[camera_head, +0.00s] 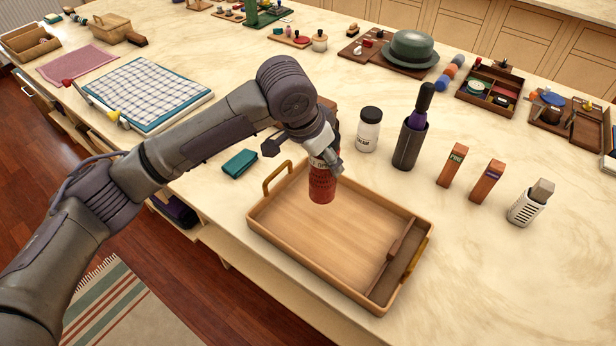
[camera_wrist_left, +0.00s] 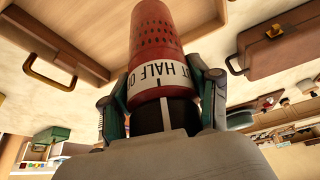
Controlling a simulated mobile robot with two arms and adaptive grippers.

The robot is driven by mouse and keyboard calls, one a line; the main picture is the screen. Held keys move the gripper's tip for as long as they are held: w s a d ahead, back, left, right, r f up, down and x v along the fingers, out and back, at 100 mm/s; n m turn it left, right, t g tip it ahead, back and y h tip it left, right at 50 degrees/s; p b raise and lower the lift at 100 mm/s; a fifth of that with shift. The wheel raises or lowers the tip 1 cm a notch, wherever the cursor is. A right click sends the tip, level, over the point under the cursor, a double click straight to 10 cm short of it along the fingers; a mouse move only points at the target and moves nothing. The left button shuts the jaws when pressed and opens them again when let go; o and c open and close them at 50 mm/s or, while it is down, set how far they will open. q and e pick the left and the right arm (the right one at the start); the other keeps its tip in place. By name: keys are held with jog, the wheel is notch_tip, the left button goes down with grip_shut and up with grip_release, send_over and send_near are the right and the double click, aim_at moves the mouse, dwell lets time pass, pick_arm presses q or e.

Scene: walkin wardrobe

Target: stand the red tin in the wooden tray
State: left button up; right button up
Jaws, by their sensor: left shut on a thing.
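The red tin (camera_head: 322,184) has a white lettered band and is held roughly upright over the back left part of the wooden tray (camera_head: 342,248). My left gripper (camera_head: 325,158) is shut on the tin near its banded upper end. In the left wrist view the tin (camera_wrist_left: 162,35) sits between both fingers (camera_wrist_left: 162,105), with the tray (camera_wrist_left: 85,30) beyond it. I cannot tell whether the tin's base touches the tray floor. The tray has a handle at each end and a divider near its right end. My right gripper is not in view.
A white jar (camera_head: 368,132), a dark holder with a purple-necked bottle (camera_head: 411,138), two orange-brown boxes (camera_head: 452,166) and a grey-white grater-like item (camera_head: 530,203) stand behind the tray. A teal box (camera_head: 240,163) lies to its left. The tray's main compartment looks otherwise empty.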

pick_arm(q)
jog(key=a+f, duration=0.3)
jog(key=f, duration=0.3)
jog(key=shift+a+p, duration=0.15)
jog(key=shift+p, duration=0.15)
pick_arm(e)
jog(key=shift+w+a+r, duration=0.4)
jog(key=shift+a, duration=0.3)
pick_arm(q)
jog(key=o, duration=1.5)
jog(key=shift+f, duration=0.15)
jog(key=shift+c, duration=0.2)
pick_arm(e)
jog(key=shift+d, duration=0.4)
pick_arm(q)
jog(key=v, duration=1.2)
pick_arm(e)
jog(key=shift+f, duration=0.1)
